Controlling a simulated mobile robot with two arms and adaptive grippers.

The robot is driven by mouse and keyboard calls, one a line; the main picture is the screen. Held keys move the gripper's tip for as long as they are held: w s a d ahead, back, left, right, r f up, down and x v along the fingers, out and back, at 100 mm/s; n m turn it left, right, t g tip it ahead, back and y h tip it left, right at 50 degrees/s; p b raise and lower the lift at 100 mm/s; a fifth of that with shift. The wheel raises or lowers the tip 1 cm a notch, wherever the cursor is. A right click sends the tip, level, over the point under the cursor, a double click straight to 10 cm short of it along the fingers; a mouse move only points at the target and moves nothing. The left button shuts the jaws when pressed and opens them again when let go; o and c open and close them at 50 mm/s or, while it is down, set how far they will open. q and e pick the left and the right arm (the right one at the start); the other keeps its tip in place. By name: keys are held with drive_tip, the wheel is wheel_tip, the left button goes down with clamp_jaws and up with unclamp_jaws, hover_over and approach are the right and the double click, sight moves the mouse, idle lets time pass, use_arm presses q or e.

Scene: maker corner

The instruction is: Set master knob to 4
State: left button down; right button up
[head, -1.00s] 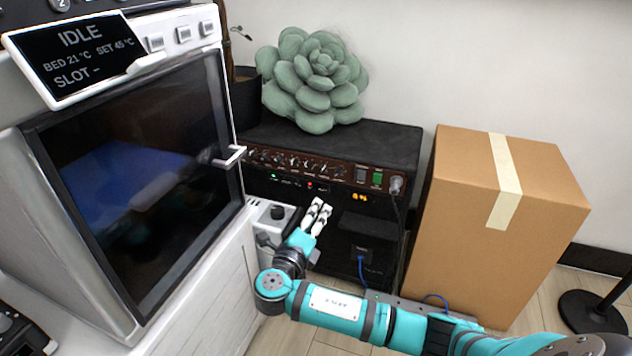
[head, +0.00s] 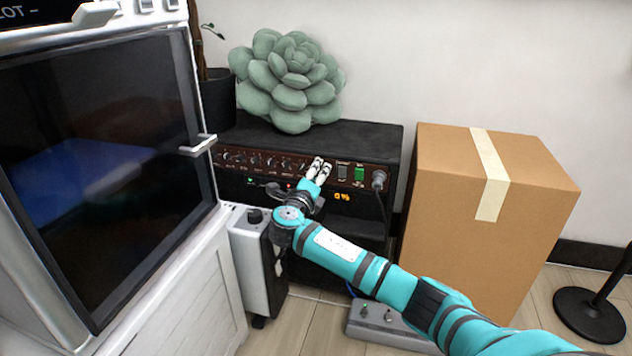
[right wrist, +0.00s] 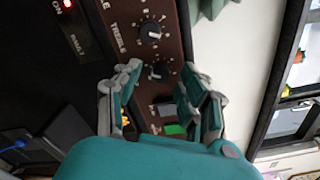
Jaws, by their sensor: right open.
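The black amplifier (head: 350,135) stands against the wall with a brown control strip across its front. In the right wrist view, a dark knob (right wrist: 160,70) with a dial of marks is the last before the switches, as a master knob might be; its name and setting are not readable. Another knob (right wrist: 152,32), near the word TREBLE, sits beyond it. My right gripper (head: 320,167) is open at the strip, also seen in the right wrist view (right wrist: 158,78), its fingers to either side of the last knob. Contact cannot be told. In the head view, the gripper hides that knob. My left gripper is out of view.
A printer-like machine (head: 100,170) with a protruding door handle (head: 198,145) stands at left. A white box (head: 262,270) with a black knob is below my wrist. A carton (head: 490,230) stands right of the amplifier. A plush succulent (head: 290,80) sits on top.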

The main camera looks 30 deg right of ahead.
drive_tip(key=shift+w+d, duration=0.1)
drive_tip(key=shift+d, duration=0.05)
drive_tip(key=shift+c, duration=0.2)
clamp_jaws()
